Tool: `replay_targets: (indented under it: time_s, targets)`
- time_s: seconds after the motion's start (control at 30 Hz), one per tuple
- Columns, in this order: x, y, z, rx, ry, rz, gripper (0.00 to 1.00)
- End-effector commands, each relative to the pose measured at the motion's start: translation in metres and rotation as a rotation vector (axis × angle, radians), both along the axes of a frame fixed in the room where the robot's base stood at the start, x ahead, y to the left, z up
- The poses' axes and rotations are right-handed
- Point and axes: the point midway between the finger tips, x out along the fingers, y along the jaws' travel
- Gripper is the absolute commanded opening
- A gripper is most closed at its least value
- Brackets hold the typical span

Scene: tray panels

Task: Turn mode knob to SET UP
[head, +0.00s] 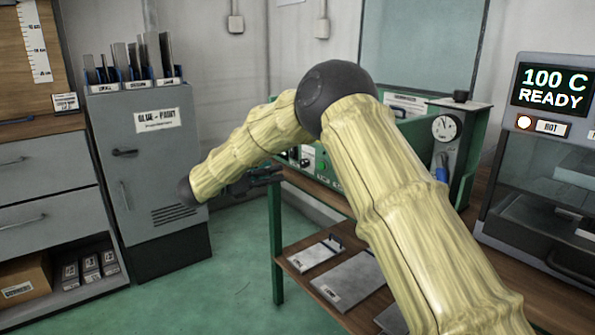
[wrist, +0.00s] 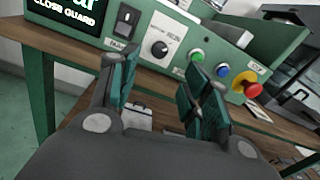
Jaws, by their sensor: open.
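The mode knob (wrist: 160,48) is a dark round knob on a pale plate, set in the green control panel (wrist: 150,78) in the wrist view. Its plate lettering is too small to read, and I cannot tell where its pointer stands. My gripper (wrist: 161,88) is open and empty, its two dark green fingers spread apart. The knob shows beyond and between the fingers, apart from them. In the head view my gripper (head: 258,178) is by the left end of the green panel (head: 335,186), and my arm hides much of that panel.
A rocker switch (wrist: 126,20) sits left of the knob. A green button (wrist: 197,55), a blue button (wrist: 222,70) and a red mushroom button (wrist: 248,86) sit to its right. A screen (wrist: 68,12) reads CLOSE GUARD. A grey cabinet (head: 150,200) stands left of my arm.

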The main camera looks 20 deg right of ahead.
Motion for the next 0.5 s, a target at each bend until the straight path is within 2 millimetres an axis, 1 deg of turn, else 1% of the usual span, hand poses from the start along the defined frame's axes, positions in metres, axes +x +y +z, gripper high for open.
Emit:
replay_targets:
  time_s: [0.3, 0.5]
  targets:
    - [0.015, -0.048, -0.002, -0.001, 0.002, -0.001, 0.48]
    - [0.023, -0.075, -0.002, -0.002, 0.004, 0.0, 0.48]
